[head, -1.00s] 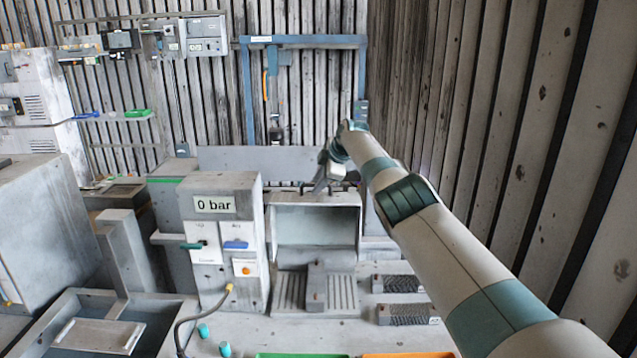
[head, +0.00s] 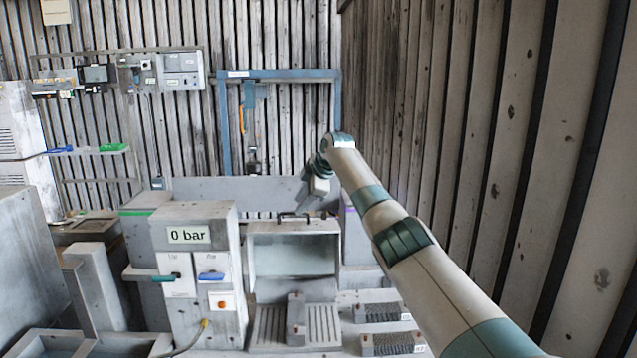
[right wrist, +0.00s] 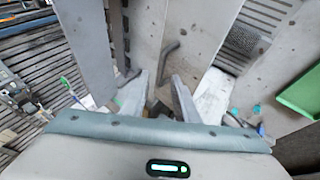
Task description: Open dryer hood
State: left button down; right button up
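The dryer hood (head: 293,256) is a grey box with a pale, window-like front panel, in the middle of the bench in the head view. It looks closed. A dark bar handle (head: 293,217) sits at its top edge. My right gripper (head: 303,206) is just above this handle, pointing down and left. In the right wrist view its two fingers (right wrist: 162,98) are spread apart with nothing clearly held. A dark bar (right wrist: 169,49) shows beyond the fingertips, probably part of the handle; contact cannot be seen. My left gripper is in neither view.
A grey control box (head: 197,237) reading "0 bar" stands left of the hood. A slotted base with a grey block (head: 296,320) lies in front. Dark ribbed pads (head: 384,312) lie to the right. A blue frame (head: 224,130) stands behind, and a ribbed wall (head: 470,130) rises at right.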

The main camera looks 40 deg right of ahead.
jog(key=a+b+v, duration=0.1)
jog(key=b+v, duration=0.4)
jog(key=v, duration=0.7)
jog(key=shift+s+d+r, duration=0.2)
jog(key=shift+d+r, duration=0.1)
jog(key=shift+d, duration=0.15)
